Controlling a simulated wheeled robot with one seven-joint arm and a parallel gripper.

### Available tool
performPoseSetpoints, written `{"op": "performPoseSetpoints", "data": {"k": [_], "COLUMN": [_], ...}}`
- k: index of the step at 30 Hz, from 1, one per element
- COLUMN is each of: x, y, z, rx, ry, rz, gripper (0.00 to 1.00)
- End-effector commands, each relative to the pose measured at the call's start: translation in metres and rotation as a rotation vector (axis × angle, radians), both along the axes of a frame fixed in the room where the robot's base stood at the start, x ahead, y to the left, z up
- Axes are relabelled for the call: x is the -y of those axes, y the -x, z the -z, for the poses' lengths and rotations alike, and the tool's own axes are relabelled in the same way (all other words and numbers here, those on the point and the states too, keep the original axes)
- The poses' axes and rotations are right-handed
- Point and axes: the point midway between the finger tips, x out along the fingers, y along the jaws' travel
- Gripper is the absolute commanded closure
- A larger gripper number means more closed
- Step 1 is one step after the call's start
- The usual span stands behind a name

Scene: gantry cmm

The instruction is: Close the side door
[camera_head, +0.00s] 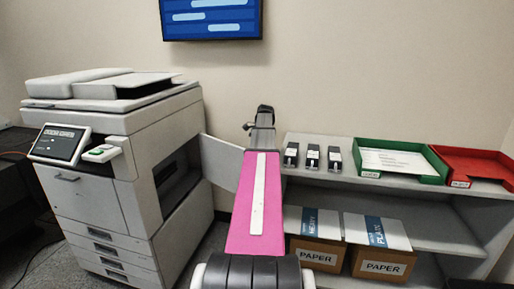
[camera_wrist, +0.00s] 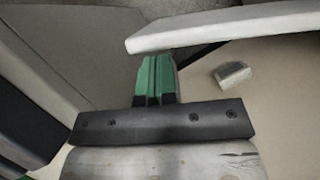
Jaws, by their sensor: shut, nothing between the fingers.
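The side door (camera_head: 222,159) is a pale flat panel. In the head view it stands open, sticking out to the right from the side of the white copier (camera_head: 115,195). Behind its hinge side is a dark opening (camera_head: 177,183) in the copier. My pink arm reaches forward just right of the door and hides the door's right end. In the wrist view my gripper (camera_wrist: 155,78) has green fingers, shut together and empty. A pale slab (camera_wrist: 220,27) lies close beyond the fingertips; I cannot tell whether they touch or whether it is the door.
A grey shelf unit (camera_head: 400,193) stands right of my arm. It holds several small black devices, a green tray (camera_head: 402,174), a red tray (camera_head: 480,183) and two paper boxes (camera_head: 317,253). A screen (camera_head: 212,18) hangs on the wall. A small pale block (camera_wrist: 232,74) shows in the wrist view.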

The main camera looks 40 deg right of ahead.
Motion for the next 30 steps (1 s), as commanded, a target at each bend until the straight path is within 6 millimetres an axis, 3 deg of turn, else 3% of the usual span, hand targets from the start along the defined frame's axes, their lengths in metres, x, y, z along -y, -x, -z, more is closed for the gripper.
{"op": "performPoseSetpoints", "data": {"k": [8, 14, 23, 30], "x": [-0.01, -0.042, -0.126, -0.201], "y": [0.004, 0.015, 0.027, 0.021], "z": [0.0, 0.0, 0.0, 0.0], "rx": [-0.001, 0.001, 0.001, 0.001], "ry": [0.0, 0.0, 0.0, 0.0], "rz": [0.04, 0.179, 0.412, 0.59], "gripper": [1.0, 1.0, 1.0, 1.0]}}
